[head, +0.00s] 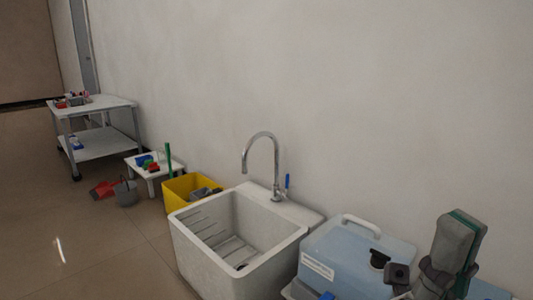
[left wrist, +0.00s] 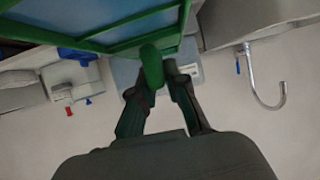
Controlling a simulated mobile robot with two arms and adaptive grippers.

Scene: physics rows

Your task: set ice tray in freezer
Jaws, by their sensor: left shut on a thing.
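My left gripper (left wrist: 162,78) is seen only in the left wrist view. Its fingers are closed on a rounded green grip (left wrist: 152,68). The grip lies at the edge of a green-framed thing with bluish panels (left wrist: 110,22), cut off by the top of the picture. I cannot tell whether this is the ice tray. My right gripper (head: 389,267) is at the lower right of the head view, in front of a pale blue box (head: 340,253) with a white handle and label. Its jaws are too unclear to read. No freezer can be made out for certain.
A white sink (head: 255,232) with a tall curved tap (head: 262,137) stands left of the blue box. Beyond it are a yellow tub (head: 180,195), a small white table (head: 150,172), a grey bucket (head: 126,194) and a cart (head: 100,145).

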